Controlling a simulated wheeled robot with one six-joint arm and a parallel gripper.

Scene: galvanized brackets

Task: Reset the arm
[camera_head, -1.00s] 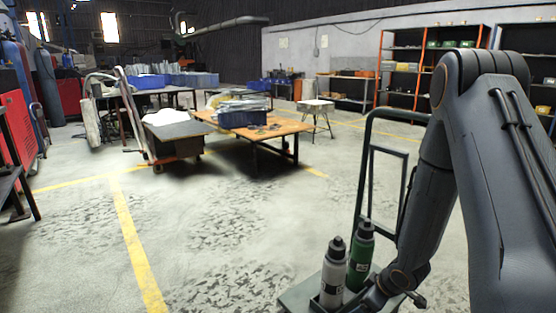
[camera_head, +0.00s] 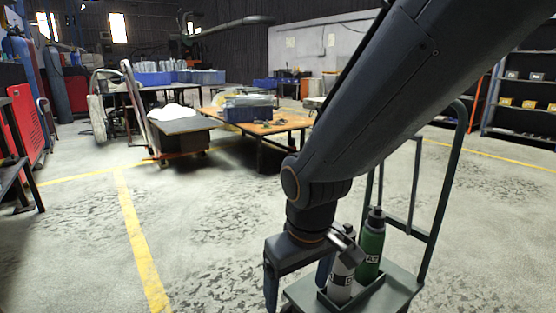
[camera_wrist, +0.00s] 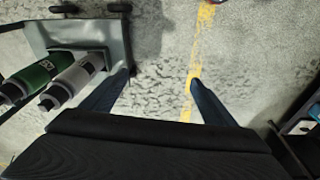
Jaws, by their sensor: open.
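My arm reaches down from the upper right across the head view. My gripper (camera_head: 297,284) hangs low beside the cart, with its fingers pointing down. In the wrist view the two fingers of my gripper (camera_wrist: 159,80) are spread, with only bare floor between them. A white bottle (camera_head: 341,281) and a green bottle (camera_head: 371,246) stand upright in a holder on the cart (camera_head: 402,286), just right of the gripper. In the wrist view the white bottle (camera_wrist: 72,80) and green bottle (camera_wrist: 35,78) lie left of the fingers, apart from them.
The cart's tall handle (camera_head: 447,190) rises at the right. A wooden table (camera_head: 285,122) with a blue bin (camera_head: 247,113) stands further back. Red equipment (camera_head: 25,125) is at the left edge. The floor at left centre, with a yellow line (camera_head: 138,245), is clear.

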